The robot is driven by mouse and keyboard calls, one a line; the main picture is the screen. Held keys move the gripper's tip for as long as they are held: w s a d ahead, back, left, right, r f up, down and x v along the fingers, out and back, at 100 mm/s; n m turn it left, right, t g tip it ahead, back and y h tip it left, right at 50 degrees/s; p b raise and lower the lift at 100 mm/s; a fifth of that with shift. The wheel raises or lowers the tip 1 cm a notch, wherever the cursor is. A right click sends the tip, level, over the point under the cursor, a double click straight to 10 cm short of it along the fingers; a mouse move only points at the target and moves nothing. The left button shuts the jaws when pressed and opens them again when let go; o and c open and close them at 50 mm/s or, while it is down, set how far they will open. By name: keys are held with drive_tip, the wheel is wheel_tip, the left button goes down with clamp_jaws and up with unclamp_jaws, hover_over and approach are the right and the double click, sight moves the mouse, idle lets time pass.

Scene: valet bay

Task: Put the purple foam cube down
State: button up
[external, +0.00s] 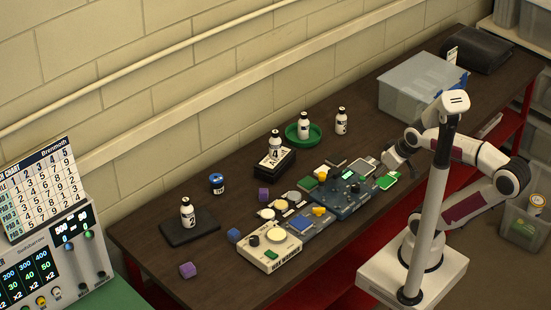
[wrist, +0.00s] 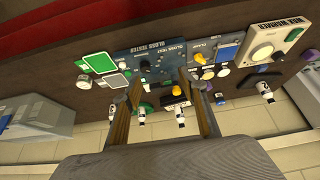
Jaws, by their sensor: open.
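Two purple cubes show in the external view. One purple cube (external: 187,270) lies near the front left of the dark table (external: 150,240).
A blue cube (external: 234,235) lies beside the cream device (external: 268,250). Bottles stand on a black pad (external: 208,226), a black block (external: 288,161) and a green dish (external: 292,131). A clear bin (external: 410,85) stands at the back right. Bare tabletop lies around the front-left cube.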

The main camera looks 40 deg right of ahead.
drive_tip(key=shift+w+a, duration=0.1)
drive_tip(key=m+y, duration=0.6)
drive_tip(key=m, duration=2)
hover_over(265, 191)
drive_tip(key=s+d, duration=0.3)
drive_tip(key=s, duration=0.1)
drive_tip(key=shift+t, duration=0.3)
wheel_tip(265, 191, down, 12)
drive_tip(key=shift+s+d+r, duration=0.1)
drive_tip(key=shift+r, duration=0.1)
drive_tip(key=shift+w+f+m, duration=0.3)
drive_tip(key=shift+f+m, duration=0.05)
drive_tip(key=shift+m, duration=0.15)
drive_tip(key=shift+f, duration=0.1)
drive_tip(key=shift+x, duration=1.2)
